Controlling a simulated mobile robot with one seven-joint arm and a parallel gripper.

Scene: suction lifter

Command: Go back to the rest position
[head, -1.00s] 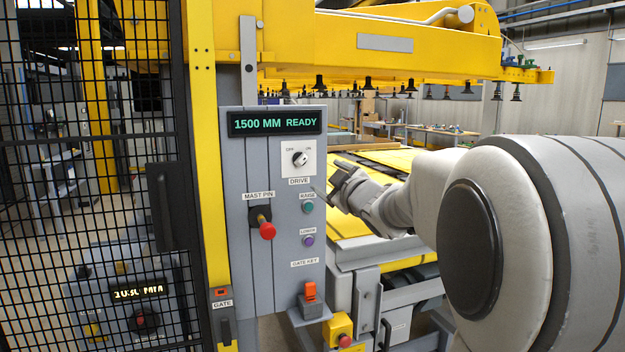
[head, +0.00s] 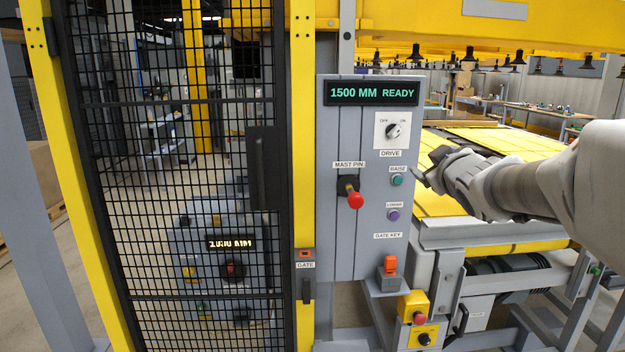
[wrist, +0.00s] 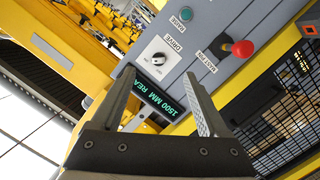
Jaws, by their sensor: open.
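My gripper (head: 428,172) is at the right edge of the grey control panel (head: 350,240) in the head view, beside the green RAISE button (head: 397,180). In the wrist view my gripper's two fingers (wrist: 160,78) stand apart with nothing between them. Beyond them are the display (wrist: 163,98), reading "1500 MM REA" before it is cut off, and the DRIVE knob (wrist: 158,59). In the head view the display reads "1500 MM READY" and the knob points toward ON. I cannot tell whether my gripper touches the panel.
A black mesh gate (head: 160,170) with a yellow frame stands left of the panel. The red mast pin knob (head: 354,200) juts from the panel. An orange gate key (head: 390,264) is below. A yellow lifter beam (head: 440,25) with suction cups hangs above the conveyor.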

